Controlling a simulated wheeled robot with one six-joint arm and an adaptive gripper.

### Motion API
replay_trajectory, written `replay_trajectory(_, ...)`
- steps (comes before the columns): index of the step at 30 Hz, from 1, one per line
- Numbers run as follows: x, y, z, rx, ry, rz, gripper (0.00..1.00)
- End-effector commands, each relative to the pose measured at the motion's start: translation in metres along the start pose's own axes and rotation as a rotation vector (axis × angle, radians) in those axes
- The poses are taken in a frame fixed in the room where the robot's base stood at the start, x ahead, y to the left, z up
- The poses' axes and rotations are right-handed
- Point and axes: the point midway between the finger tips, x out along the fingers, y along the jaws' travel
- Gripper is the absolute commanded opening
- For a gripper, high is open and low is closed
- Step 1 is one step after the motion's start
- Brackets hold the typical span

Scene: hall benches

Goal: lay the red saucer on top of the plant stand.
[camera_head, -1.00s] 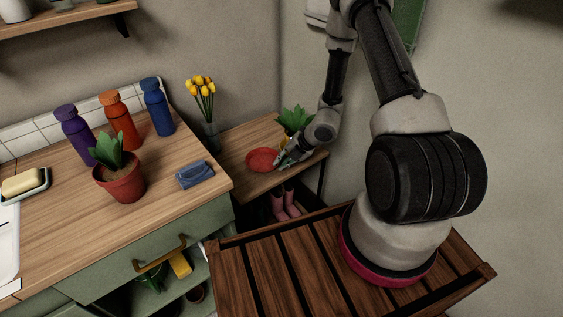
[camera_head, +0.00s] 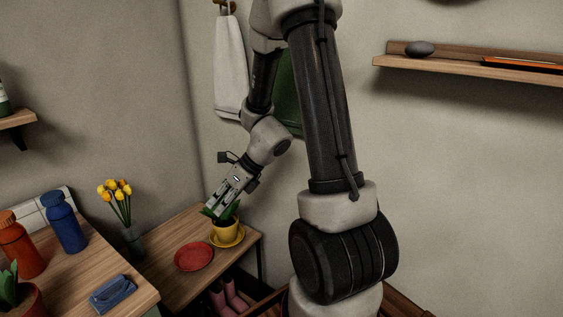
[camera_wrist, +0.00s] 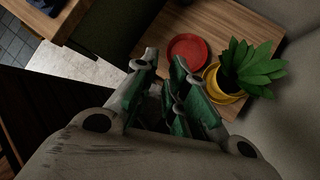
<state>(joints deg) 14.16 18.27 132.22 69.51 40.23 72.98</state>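The red saucer (camera_head: 194,256) lies flat on a low wooden corner table (camera_head: 165,280). It also shows in the wrist view (camera_wrist: 187,48), just beyond my fingertips. My gripper (camera_head: 211,208) is above the table, in front of the potted plant's leaves in the head view. In the wrist view my gripper (camera_wrist: 165,65) has its fingers apart with nothing between them, and it is not touching the saucer. No piece is clearly recognisable as a separate plant stand; I cannot tell whether this corner table is it.
A yellow pot (camera_head: 227,232) with a green plant stands on a yellow saucer (camera_head: 241,241), right of the red saucer. A vase of yellow flowers (camera_head: 131,237) stands at the left. A counter holds bottles and a blue cloth (camera_head: 112,293). Pink boots (camera_head: 228,296) are below.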

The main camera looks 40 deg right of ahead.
Motion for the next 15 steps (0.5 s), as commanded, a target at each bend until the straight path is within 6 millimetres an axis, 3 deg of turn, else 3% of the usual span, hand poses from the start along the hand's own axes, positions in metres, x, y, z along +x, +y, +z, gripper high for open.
replay_trajectory(2, -0.037, 0.028, 0.008, -0.357, 0.028, 0.013, 0.14)
replay_trajectory(6, -0.097, 0.068, 0.002, -0.992, 0.121, 0.040, 0.14)
replay_trajectory(10, -0.153, 0.092, -0.016, -1.554, 0.253, 0.065, 0.14)
replay_trajectory(15, -0.218, 0.104, -0.041, -2.156, 0.483, 0.116, 0.14)
